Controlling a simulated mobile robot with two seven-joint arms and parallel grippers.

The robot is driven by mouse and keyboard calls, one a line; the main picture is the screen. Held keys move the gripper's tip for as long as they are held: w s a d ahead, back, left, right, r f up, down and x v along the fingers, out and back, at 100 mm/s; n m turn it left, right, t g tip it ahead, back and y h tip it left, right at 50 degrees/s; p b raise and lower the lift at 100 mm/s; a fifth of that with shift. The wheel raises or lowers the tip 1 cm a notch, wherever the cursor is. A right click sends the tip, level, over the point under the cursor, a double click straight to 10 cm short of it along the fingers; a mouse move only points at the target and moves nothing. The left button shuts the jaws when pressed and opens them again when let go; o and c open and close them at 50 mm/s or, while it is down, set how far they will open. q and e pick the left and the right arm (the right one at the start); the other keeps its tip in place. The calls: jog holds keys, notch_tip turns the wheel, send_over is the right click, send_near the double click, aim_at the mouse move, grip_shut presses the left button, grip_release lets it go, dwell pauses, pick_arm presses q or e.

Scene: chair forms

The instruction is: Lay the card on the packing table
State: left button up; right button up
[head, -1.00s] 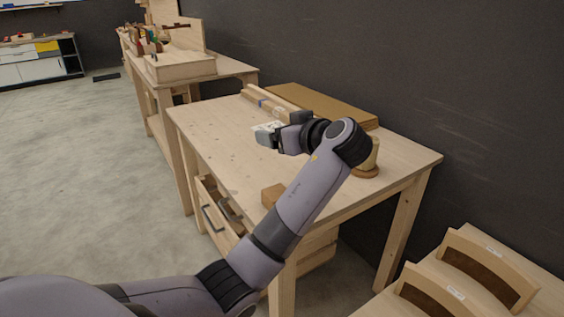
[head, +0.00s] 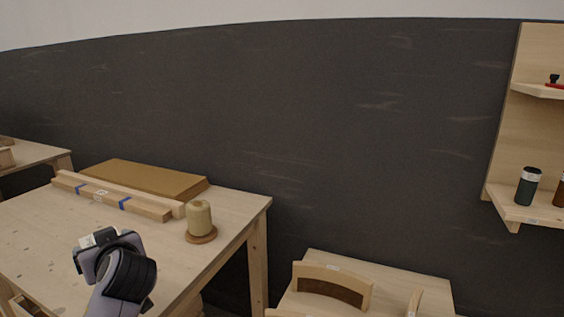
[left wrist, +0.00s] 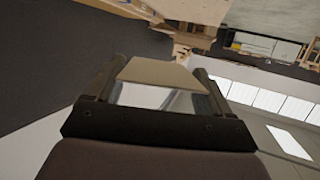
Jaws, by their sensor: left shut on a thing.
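My left gripper (head: 97,243) is above the near part of a pale wooden table (head: 235,212), apparently the packing table. It is shut on the card, whose small pale edge (head: 88,241) shows at the gripper in the head view. In the left wrist view the card is a flat beige panel (left wrist: 160,74) between the two fingers (left wrist: 158,92). My wrist hides part of the table. I cannot tell from the head view how high the card is above the tabletop. My right gripper is not in view.
On the table are a flat brown cardboard stack (head: 145,177), long wooden strips with blue bands (head: 112,198) and a twine spool on a round base (head: 200,217). A lower wooden bench with curved chair parts (head: 333,284) is right. A wall shelf (head: 530,215) holds bottles.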

pick_arm(q)
jog(key=s+d+f+m+t+h+p, duration=0.4)
jog(key=s+d+m+h, duration=0.5)
jog(key=s+d, duration=0.3)
jog(key=shift+s+f+h, duration=0.15)
jog(key=shift+s+h, duration=0.35)
jog(key=shift+h, duration=0.2)
jog(key=shift+d, duration=0.1)
